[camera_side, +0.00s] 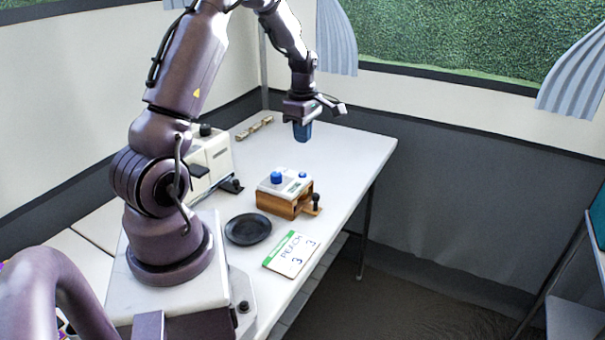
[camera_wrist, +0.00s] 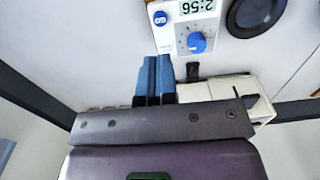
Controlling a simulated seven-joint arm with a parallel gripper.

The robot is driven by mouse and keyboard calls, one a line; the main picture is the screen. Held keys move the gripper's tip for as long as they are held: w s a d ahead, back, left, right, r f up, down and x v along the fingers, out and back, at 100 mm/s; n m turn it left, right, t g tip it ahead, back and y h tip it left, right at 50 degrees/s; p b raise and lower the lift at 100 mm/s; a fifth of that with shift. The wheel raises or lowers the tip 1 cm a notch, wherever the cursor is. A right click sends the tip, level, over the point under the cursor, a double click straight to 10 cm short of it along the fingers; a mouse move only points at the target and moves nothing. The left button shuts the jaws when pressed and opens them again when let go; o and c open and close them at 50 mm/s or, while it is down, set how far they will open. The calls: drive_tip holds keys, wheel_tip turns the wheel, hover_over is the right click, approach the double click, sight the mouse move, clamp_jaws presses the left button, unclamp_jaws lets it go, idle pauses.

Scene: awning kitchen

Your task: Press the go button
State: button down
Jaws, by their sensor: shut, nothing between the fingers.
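A white control box (camera_side: 286,182) on a wooden base sits in the middle of the table. The go button (camera_side: 303,175) also shows small at the box's right in the side view. My gripper (camera_side: 301,138) points down beyond the box, near the table's far end, apart from the button. Its blue fingers (camera_wrist: 154,92) are together with nothing between them.
A black plate (camera_side: 248,229) and a card (camera_side: 291,254) with writing lie in front of the box. A cream machine (camera_side: 211,157) stands to its left. A wooden piece (camera_side: 254,127) lies by the back wall. The table between box and gripper looks clear.

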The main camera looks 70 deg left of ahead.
drive_tip(key=shift+r, duration=1.15)
idle(0.4)
drive_tip(key=s+d+r+m+t, duration=0.2)
drive_tip(key=d+r+m, duration=0.3)
drive_tip(key=d+m, duration=0.4)
drive_tip(key=s+d+r+m+t, duration=0.1)
drive_tip(key=s+d+r+m, duration=0.3)
drive_tip(key=d+m, duration=0.5)
drive_tip(key=s+d+r+m+t, duration=0.2)
drive_tip(key=d+r+m, duration=0.4)
drive_tip(key=d+m, duration=0.3)
drive_tip(key=s+d, duration=0.1)
drive_tip(key=d, duration=0.2)
drive_tip(key=shift+s+d+r+t, duration=0.25)
drive_tip(key=shift+s+d+t, duration=0.05)
drive_tip(key=shift+s+d, duration=0.1)
drive_tip(key=c, duration=1.8)
unclamp_jaws()
drive_tip(key=shift+c, duration=0.2)
